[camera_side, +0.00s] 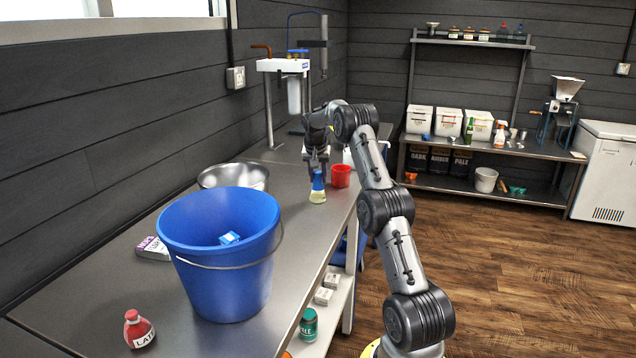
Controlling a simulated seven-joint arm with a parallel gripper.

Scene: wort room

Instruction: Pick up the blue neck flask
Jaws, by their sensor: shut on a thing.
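The blue neck flask (318,190) is a small conical flask with a blue neck and a pale yellowish lower part. It stands upright at or just above the steel bench, near the bench's right edge. My gripper (318,168) is above it, pointing down, and is shut on its blue neck. The fingertips are small in this view and partly merge with the neck. I cannot tell whether the flask's base touches the bench.
A red cup (341,176) stands close to the flask's right. A large blue bucket (222,275) and a steel bowl (233,171) are on the bench nearer the camera. A red-capped bottle (138,330) stands at the front. Bare bench (310,225) lies in front of the flask.

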